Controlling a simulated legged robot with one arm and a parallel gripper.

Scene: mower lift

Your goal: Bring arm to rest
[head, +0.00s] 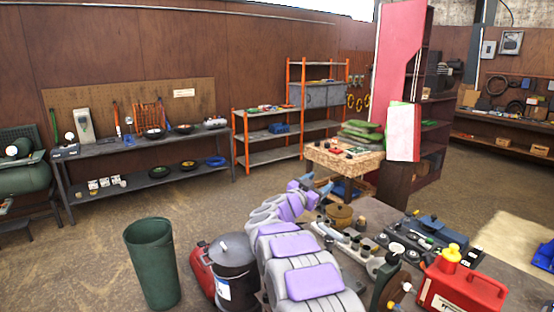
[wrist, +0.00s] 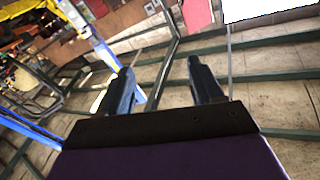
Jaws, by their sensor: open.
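My gripper (head: 318,186) shows small and bluish at the arm's far end. In the wrist view my gripper (wrist: 160,67) has its two dark blue fingers spread well apart, with nothing between them. The fingers touch nothing that I can see.
A green bin (head: 152,262), a black drum (head: 234,268) and a red canister (head: 462,285) stand near the arm. Tools crowd the bench. Open floor (head: 120,225) lies at left. The wrist view shows green beams (wrist: 270,88) and a blue post (wrist: 88,32).

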